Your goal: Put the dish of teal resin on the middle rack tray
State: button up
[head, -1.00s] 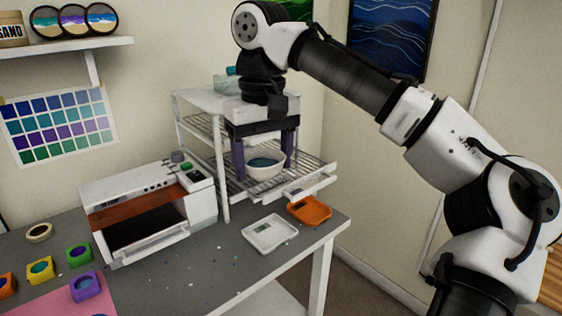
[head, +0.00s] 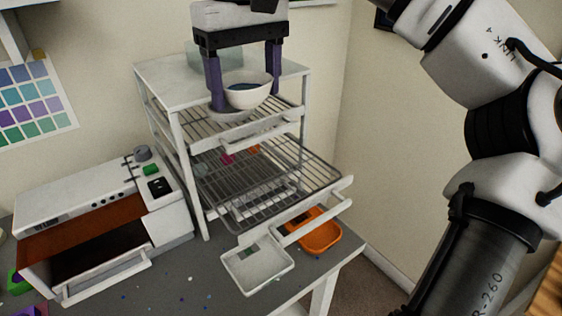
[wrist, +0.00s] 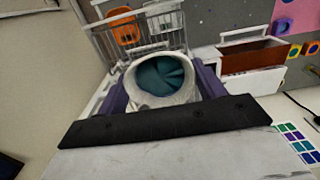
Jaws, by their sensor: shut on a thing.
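My gripper (head: 246,96) has its two purple fingers shut on a white round dish (head: 259,97) of teal resin. The dish is held level in the air, in front of the upper part of the white rack (head: 175,140). In the wrist view the resin fills the dish (wrist: 165,75) between the fingers. The middle rack tray (head: 318,180), a wire tray with a white front bar, is pulled out below the dish and looks empty. The dish hides part of the upper tray (head: 238,133).
A white shallow tray (head: 258,272) and an orange tray (head: 322,238) lie on the grey table below the pulled-out tray. A white box oven (head: 95,225) with an open front stands left of the rack. A wall is behind and right of the rack.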

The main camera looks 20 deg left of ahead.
jog(key=shift+w, duration=0.25)
jog(key=shift+f+b, duration=0.45)
jog(key=shift+b, duration=0.05)
jog(key=b, duration=0.4)
send_over(256, 201)
notch_tip(256, 201, down, 14)
jog(key=shift+r, duration=0.2)
jog(key=shift+f+p, duration=0.45)
jog(key=shift+f, duration=2.2)
jog(key=shift+f, duration=0.15)
jog(key=o, duration=1)
notch_tip(256, 201, up, 12)
